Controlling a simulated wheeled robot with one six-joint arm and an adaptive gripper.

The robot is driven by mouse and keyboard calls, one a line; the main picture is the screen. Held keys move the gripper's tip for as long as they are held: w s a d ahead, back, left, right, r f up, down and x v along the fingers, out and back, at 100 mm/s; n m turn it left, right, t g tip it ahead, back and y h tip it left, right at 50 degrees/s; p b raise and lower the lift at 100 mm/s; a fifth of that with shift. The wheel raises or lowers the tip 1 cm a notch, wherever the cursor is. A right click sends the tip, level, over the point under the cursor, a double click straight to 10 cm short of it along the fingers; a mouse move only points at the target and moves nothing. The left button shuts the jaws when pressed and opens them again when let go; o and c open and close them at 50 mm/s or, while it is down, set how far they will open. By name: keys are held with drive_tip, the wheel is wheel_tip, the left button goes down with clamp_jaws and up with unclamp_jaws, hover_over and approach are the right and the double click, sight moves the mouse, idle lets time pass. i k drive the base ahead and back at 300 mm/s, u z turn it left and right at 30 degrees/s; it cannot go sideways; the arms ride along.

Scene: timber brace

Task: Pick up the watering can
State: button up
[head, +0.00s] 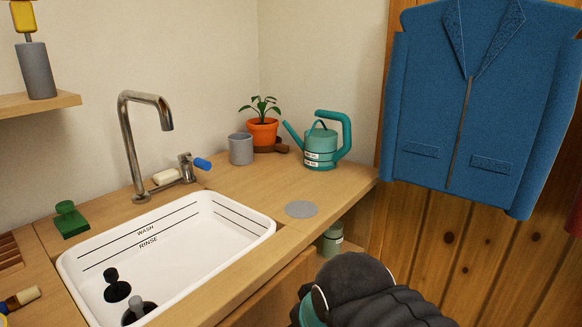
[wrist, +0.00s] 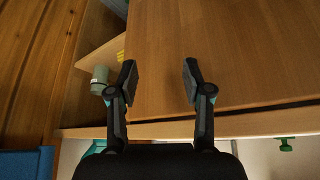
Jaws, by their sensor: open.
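The teal watering can (head: 321,146) stands upright on the wooden counter near the back right corner in the head view. Its spout points up and to the left, and its big looped handle is on the right. In the wrist view my gripper (wrist: 159,76) is open and empty, its two black fingers apart before the wooden cabinet front. My arm shows low in the head view, below and in front of the counter, well away from the can. The fingertips are hidden there. A teal patch at the lower edge of the wrist view may be the can; I cannot tell.
A potted plant (head: 263,130) and a grey cup (head: 241,149) stand left of the can. A grey disc (head: 301,209) lies on the counter before it. The sink (head: 250,234) is left. A blue jacket (head: 478,100) hangs right. A greenish tin (head: 332,240) sits below the counter.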

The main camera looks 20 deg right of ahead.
sight(319, 147)
drive_tip(key=k, duration=1.3)
drive_tip(key=z, duration=0.8)
drive_tip(key=i, duration=1.7)
drive_tip(key=u, duration=0.65)
